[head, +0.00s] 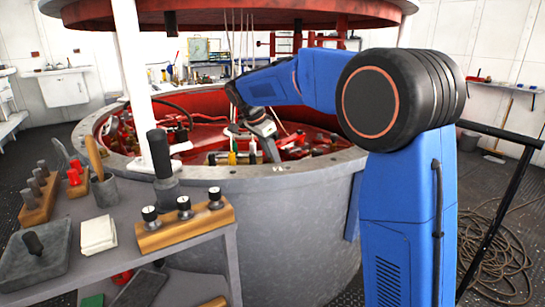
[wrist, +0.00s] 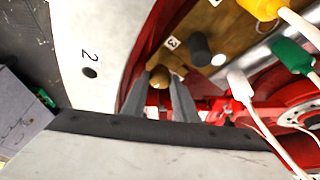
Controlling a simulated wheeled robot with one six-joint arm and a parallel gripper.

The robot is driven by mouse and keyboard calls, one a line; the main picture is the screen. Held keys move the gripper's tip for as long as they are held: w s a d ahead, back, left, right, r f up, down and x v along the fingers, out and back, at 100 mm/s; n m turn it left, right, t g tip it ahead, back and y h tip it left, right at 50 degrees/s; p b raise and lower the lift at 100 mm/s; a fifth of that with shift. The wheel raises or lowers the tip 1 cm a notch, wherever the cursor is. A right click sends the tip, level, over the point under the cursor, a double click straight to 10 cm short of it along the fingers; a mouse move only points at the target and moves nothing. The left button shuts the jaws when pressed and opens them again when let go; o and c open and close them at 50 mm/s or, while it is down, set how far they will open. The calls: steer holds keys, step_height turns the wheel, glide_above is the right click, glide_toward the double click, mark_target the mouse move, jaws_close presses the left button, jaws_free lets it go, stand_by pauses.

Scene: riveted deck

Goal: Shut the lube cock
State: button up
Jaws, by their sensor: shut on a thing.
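My gripper (head: 272,156) reaches down inside the rim of the big round tub in the head view. In the wrist view its two grey fingers (wrist: 158,85) close on a rounded brass-coloured knob (wrist: 160,73). The knob appears to be the handle of the lube cock, though no label confirms it. Its lower part and any lever are hidden between the fingers. The knob cannot be made out in the head view, where my gripper covers that spot.
The tub's grey rim (wrist: 92,35), marked 2, lies close left of the fingers. A dark cylinder (wrist: 200,48) stands right of the knob by a label 3. White, green (wrist: 291,55) and yellow (wrist: 262,8) plugs with cables hang at right. A tool bench (head: 150,262) stands at front left.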

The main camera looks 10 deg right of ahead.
stand_by(0.4)
steer(key=o, duration=1)
steer(key=v, duration=1.7)
steer(key=shift+r, duration=0.25)
steer(key=s+d+f+n+y, duration=0.1)
steer(key=s+d+f+n, duration=0.25)
steer(key=s, duration=0.35)
steer(key=s+d+f+n+t+y, duration=0.15)
steer(key=s+d, duration=0.25)
steer(key=s, duration=0.4)
steer(key=s+d+f+n, duration=0.3)
steer(key=s+d, duration=0.1)
steer(key=s, duration=0.3)
steer(key=s+d+f+n, duration=0.1)
steer(key=s+f+n, duration=0.1)
steer(key=s+f, duration=0.3)
steer(key=s+f+n+t+y, duration=0.1)
steer(key=s+f+n, duration=0.1)
steer(key=s+f, duration=0.4)
steer(key=s+d+f+n+t+y, duration=0.1)
steer(key=s+f+n, duration=0.1)
steer(key=s+f, duration=0.4)
steer(key=shift+s+d, duration=0.15)
steer(key=shift+s, duration=0.35)
steer(key=shift+s+d, duration=0.2)
steer(key=shift+s, duration=0.35)
